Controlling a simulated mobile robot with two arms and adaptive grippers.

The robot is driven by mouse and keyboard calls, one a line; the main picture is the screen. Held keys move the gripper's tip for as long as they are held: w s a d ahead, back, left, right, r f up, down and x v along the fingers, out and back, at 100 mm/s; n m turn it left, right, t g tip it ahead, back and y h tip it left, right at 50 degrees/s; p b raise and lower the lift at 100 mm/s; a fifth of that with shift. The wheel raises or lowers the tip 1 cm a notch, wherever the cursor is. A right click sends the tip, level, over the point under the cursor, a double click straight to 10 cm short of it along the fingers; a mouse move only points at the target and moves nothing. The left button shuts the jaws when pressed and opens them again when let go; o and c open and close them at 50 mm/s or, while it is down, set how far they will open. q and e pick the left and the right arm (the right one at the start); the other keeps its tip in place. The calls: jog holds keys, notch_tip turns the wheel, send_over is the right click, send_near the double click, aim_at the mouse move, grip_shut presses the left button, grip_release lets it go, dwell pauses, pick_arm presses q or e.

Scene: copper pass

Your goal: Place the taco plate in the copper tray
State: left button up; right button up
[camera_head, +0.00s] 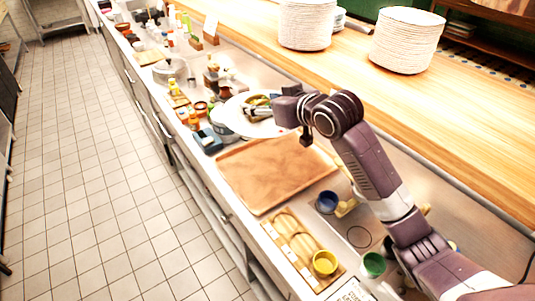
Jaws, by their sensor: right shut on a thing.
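The taco plate (236,122) is a white plate with food on it, above the far end of the copper tray. My right gripper (262,108) is shut on the plate's near right side; its fingertips are partly hidden by the wrist. The copper tray (262,178) is a flat, reddish-brown rectangular tray lying on the steel counter, and its surface is bare. Whether the plate is over the tray's far edge or beyond it, I cannot tell exactly. My left gripper is not in view.
A wooden board with a yellow bowl (325,262) lies nearer than the tray. A blue cup (327,202) and a green cup (374,264) stand to its right. Bottles and jars crowd the counter's far end. Plate stacks (407,40) stand on the wooden shelf (440,110).

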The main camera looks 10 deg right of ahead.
jog(key=f, duration=0.4)
jog(key=f+p, duration=0.1)
jog(key=f, duration=0.8)
jog(key=shift+s+d+f+p, duration=0.2)
jog(key=shift+s+f+p, duration=0.15)
jog(key=shift+s, duration=0.05)
jog(key=shift+f, duration=0.6)
notch_tip(320, 180, down, 3)
jog(key=shift+f, duration=0.55)
jog(key=o, duration=2)
jog(key=shift+s+f, duration=0.1)
jog(key=shift+f, duration=0.05)
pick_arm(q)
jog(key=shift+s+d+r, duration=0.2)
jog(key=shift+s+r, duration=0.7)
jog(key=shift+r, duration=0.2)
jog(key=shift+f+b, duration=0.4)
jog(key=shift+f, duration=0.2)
pick_arm(e)
jog(key=v, duration=1.2)
